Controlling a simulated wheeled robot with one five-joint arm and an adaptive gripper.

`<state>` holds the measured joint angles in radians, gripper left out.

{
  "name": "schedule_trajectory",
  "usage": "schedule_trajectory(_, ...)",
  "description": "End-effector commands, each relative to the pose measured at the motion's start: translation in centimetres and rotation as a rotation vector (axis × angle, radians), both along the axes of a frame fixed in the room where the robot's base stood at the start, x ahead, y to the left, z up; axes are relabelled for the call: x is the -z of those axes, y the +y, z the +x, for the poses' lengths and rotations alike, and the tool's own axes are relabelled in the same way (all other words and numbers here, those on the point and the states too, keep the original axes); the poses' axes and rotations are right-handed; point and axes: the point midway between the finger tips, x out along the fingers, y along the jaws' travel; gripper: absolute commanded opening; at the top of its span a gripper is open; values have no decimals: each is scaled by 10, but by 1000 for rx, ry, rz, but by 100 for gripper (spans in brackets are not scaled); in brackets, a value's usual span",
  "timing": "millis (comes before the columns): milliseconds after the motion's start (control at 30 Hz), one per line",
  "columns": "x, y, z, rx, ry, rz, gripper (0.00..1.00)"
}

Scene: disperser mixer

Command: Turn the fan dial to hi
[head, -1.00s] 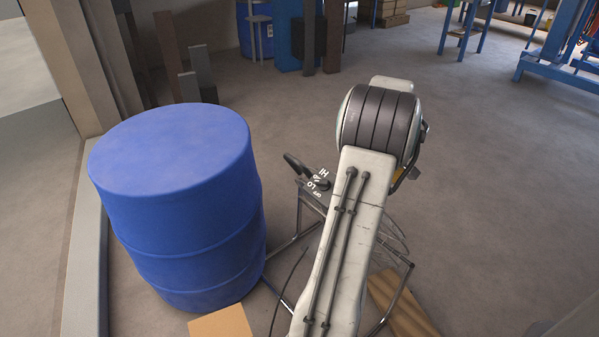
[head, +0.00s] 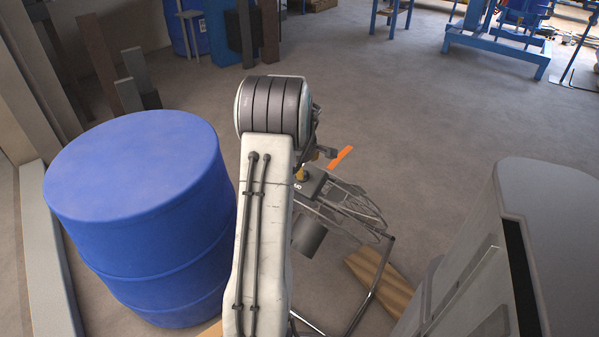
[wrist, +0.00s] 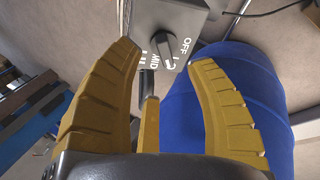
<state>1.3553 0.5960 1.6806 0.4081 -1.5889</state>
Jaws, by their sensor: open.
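In the wrist view the dark control box (wrist: 178,18) is at the top, with white labels OFF, LO, MID and HI. The black fan dial (wrist: 165,48) sits on it; its long grip runs toward the LO mark, but I cannot tell which end is the pointer. My gripper (wrist: 166,58) is open, its yellow fingers spread to either side of the dial with visible gaps. In the head view the fan's wire cage (head: 350,207) and part of the control box (head: 312,186) show right of my arm. My gripper is mostly hidden there.
A large blue drum (head: 135,215) stands close to the left of my arm and also fills the lower right of the wrist view (wrist: 225,90). Brown boards (head: 385,278) lie by the fan's metal frame. Floor beyond is open. An orange strip (head: 340,157) shows near the box.

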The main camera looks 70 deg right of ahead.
Motion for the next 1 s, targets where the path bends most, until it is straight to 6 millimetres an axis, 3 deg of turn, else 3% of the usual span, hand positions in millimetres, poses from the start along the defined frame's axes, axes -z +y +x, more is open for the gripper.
schedule_trajectory(500, 55, -24, 6, -5, 2, 2, 50)
schedule_trajectory(1000, 62, -29, 7, -4, 1, 2, 50)
